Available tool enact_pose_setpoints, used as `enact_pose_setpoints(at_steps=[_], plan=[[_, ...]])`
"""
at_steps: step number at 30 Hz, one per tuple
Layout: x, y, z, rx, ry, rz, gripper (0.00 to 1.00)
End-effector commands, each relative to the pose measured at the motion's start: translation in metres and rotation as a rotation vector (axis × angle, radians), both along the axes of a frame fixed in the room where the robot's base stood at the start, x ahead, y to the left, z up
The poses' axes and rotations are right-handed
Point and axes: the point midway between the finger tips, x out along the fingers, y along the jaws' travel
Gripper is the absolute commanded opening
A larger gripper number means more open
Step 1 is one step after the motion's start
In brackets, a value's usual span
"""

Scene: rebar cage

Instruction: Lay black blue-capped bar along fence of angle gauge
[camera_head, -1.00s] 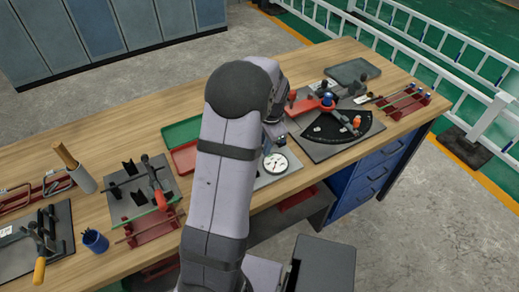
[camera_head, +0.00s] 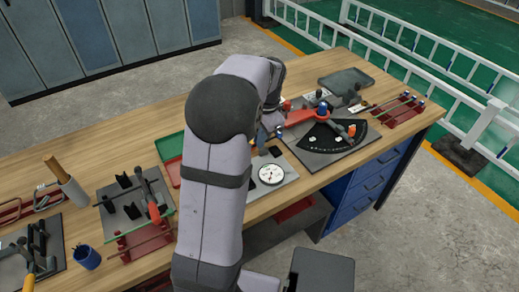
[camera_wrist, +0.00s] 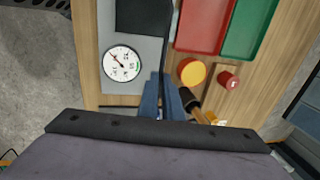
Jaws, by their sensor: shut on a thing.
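The angle gauge (camera_head: 330,150) is a dark plate with a black arc scale, a red arm, a blue knob and an orange handle, lying at the right of the bench. My gripper (camera_wrist: 160,104) shows blue fingers in the wrist view, shut on a thin dark bar (camera_wrist: 118,107) that sticks out to one side. A small blue end (camera_head: 279,131) shows beside my gripper in the head view, left of the gauge and apart from its plate. My arm hides most of the bar, so its full length and tilt cannot be told.
A dial indicator (camera_head: 271,174) on a grey plate lies close to my gripper. Red (camera_wrist: 204,25) and green (camera_wrist: 249,28) trays lie beside it. A red rack (camera_head: 404,113) with bars stands right of the gauge. A grey tray (camera_head: 346,79) is at the back.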

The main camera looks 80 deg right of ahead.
Motion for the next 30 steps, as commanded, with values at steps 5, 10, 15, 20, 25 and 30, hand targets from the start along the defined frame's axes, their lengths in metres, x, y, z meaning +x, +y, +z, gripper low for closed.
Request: enact_pose_setpoints(at_steps=[5,10,15,20,25,30], plan=[[0.0,-0.001,0.021,-0.002,0.001,0.0,0.0],[0.0,0.0,0.029,0.001,0.001,0.0,0.0],[0.0,0.0,0.037,0.001,0.0,0.001,0.0],[0.002,0.001,0.05,0.002,0.001,0.004,0.0],[0.005,0.008,0.059,0.006,0.001,0.01,0.0],[0.008,0.025,0.055,0.009,0.002,0.015,0.0]])
